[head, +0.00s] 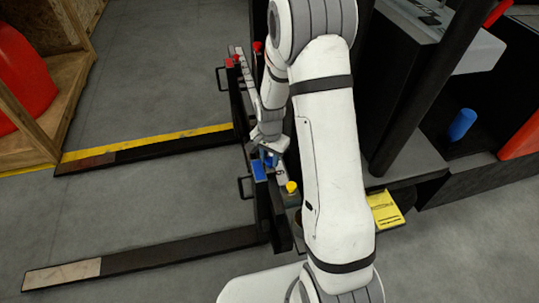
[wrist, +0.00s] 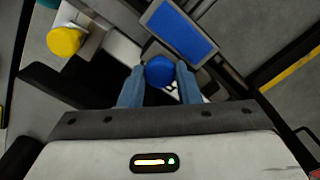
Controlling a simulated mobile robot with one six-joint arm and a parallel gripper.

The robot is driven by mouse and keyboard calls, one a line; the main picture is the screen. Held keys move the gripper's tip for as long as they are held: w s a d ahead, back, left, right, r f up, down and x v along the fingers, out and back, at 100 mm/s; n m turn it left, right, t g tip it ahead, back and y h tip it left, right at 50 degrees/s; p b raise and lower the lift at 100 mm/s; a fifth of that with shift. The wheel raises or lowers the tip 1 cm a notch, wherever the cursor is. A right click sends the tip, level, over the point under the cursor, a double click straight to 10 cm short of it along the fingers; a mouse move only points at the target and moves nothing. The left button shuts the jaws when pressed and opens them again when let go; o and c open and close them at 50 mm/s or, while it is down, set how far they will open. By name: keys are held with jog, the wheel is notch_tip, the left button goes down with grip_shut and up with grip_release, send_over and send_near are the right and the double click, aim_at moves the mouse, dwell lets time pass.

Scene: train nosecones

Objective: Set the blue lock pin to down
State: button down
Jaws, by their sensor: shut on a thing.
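The blue lock pin (wrist: 160,71) has a round blue head and sits between the two fingertips of my gripper (wrist: 159,83) in the wrist view. My gripper is shut on it, one finger on each side. In the head view, my gripper (head: 268,148) is over the black fork carriage, and a bit of the blue pin (head: 270,160) shows below it. The pin's shaft is hidden, and I cannot tell its height setting.
A flat blue rectangle (wrist: 180,31) lies beside the pin. A yellow knob (wrist: 64,41) stands on the other side, and it also shows in the head view (head: 291,187). Red knobs (head: 233,61) stand farther along the carriage. Two long forks reach left over the floor.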

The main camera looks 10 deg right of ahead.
jog(key=shift+f, duration=0.6)
jog(key=shift+r, duration=0.1)
jog(key=c, duration=1.1)
grip_release()
jog(key=shift+o, duration=0.2)
notch_tip(320, 180, up, 8)
jog(key=shift+f+p, duration=0.1)
jog(key=shift+p, duration=0.75)
